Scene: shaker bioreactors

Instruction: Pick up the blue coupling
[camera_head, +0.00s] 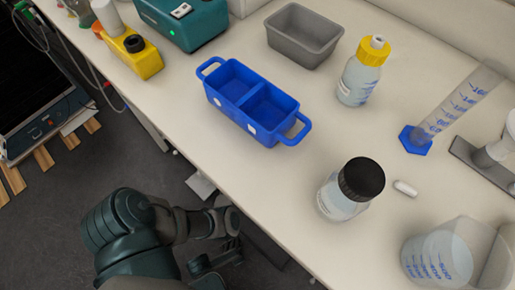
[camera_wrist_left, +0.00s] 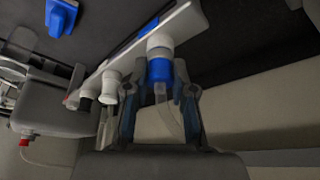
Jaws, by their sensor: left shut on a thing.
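The blue coupling (camera_wrist_left: 160,70) shows in the left wrist view, with a white round part (camera_wrist_left: 159,44) at its far end and a pale, clear tube (camera_wrist_left: 168,118) at its near end. My left gripper (camera_wrist_left: 157,86) has one finger on each side of it and is shut on it. The coupling sits against a long white bar (camera_wrist_left: 130,55). In the head view my left gripper (camera_head: 220,258) is low, beside and below the bench's front edge, and the coupling cannot be made out there. My right gripper is not in view.
Other white fittings (camera_wrist_left: 109,85) stand along the bar, left of the coupling. In the head view the bench (camera_head: 230,165) carries a blue two-part tray (camera_head: 236,103), a black-capped bottle (camera_head: 345,198), a yellow-capped bottle (camera_head: 358,83) and a grey bin (camera_head: 300,45).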

